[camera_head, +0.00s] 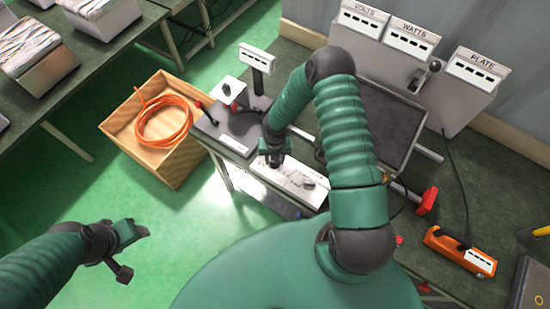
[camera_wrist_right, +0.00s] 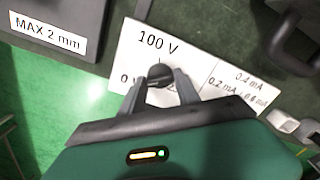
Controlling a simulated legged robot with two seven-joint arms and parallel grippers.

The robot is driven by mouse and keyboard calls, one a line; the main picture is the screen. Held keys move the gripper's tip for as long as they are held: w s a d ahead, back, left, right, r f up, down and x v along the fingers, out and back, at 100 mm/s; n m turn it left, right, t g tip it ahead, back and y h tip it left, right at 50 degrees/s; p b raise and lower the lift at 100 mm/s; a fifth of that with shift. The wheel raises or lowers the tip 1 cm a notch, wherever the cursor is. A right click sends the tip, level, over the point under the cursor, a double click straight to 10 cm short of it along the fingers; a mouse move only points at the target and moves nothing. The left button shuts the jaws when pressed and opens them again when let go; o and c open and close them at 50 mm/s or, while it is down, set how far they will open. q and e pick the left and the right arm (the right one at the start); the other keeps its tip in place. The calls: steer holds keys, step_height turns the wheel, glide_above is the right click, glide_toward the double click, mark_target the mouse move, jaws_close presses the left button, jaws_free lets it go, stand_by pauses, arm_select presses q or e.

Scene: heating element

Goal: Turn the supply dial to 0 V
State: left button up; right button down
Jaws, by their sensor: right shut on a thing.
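The supply dial (camera_wrist_right: 160,72) is a dark round knob on a white panel (camera_wrist_right: 128,58), seen in the right wrist view. "100 V" is printed above it and a "0" to its lower left. My right gripper (camera_wrist_right: 160,80) is shut on the dial, one finger on each side. Where the dial points is hard to tell. In the head view my right gripper (camera_head: 272,160) reaches down to the left end of the white panel (camera_head: 290,182), and the dial is hidden there. My left gripper (camera_head: 135,250) is empty with its fingers apart, over the green floor.
The panel also has a mA scale (camera_wrist_right: 238,85) on the right. A grey block (camera_wrist_right: 60,25) marked "MAX 2 mm" lies beside it. VOLTS (camera_head: 362,17), WATTS (camera_head: 411,40) and PLATE (camera_head: 478,68) displays stand behind. A wooden crate (camera_head: 118,128) with orange cable stands left.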

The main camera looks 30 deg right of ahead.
stand_by(0.3)
steer(key=c, duration=0.9)
jaws_free()
step_height(320, 180, up, 17)
steer(key=shift+f+b, duration=0.15)
steer(key=shift+b, duration=0.25)
steer(key=shift+f, duration=0.1)
